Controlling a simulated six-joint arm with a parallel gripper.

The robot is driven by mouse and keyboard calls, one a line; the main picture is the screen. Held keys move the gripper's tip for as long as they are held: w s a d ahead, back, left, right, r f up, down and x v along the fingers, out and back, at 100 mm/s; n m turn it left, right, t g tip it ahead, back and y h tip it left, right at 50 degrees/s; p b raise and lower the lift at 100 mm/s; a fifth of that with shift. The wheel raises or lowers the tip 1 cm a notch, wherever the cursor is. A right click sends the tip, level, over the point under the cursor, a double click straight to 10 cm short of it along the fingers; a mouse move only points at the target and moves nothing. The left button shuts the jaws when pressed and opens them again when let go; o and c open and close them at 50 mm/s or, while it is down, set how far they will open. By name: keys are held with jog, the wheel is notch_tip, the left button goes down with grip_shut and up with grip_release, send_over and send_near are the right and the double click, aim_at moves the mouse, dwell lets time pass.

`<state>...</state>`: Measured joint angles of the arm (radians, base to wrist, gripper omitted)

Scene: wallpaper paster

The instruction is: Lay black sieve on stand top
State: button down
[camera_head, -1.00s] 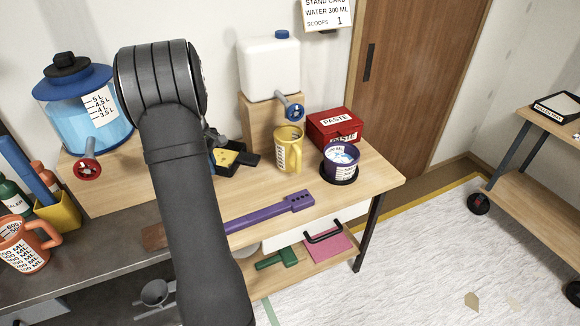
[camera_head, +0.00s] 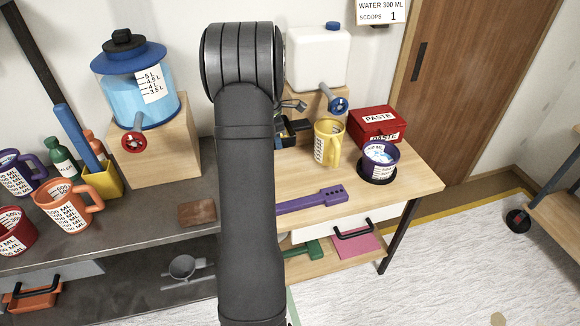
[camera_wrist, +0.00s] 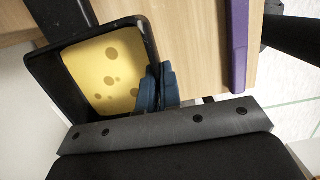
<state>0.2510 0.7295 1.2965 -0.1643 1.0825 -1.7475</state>
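A black square-framed tray (camera_wrist: 62,80) fills the left of the wrist view. A yellow spotted block (camera_wrist: 108,75) shows inside it. I cannot tell whether this is the black sieve. My gripper's blue fingertips (camera_wrist: 163,86) are close together around the tray's right wall. In the head view the tray (camera_head: 301,129) is partly hidden behind my arm, just left of the yellow jug. A wooden stand (camera_head: 306,97) carries a white canister; another wooden stand (camera_head: 165,155) carries the blue water tank. I cannot tell which stand is meant. A grey round sieve-like piece (camera_head: 182,267) sits on the lower shelf.
The yellow jug (camera_head: 328,142), red paste box (camera_head: 375,123) and purple cup (camera_head: 379,157) stand on the right of the bench. A purple bar (camera_head: 312,201) lies near the front edge. The wood at front right (camera_head: 405,186) is clear.

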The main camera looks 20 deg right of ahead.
notch_tip(320, 180, down, 13)
jog(key=shift+r, duration=0.2)
jog(key=shift+f, duration=0.15)
jog(key=c, duration=1.6)
grip_release()
jog(key=r, duration=0.4)
jog(key=a+r, duration=0.1)
jog(key=r, duration=0.3)
jog(key=a+r, duration=0.1)
jog(key=r, duration=0.3)
jog(key=shift+r, duration=0.1)
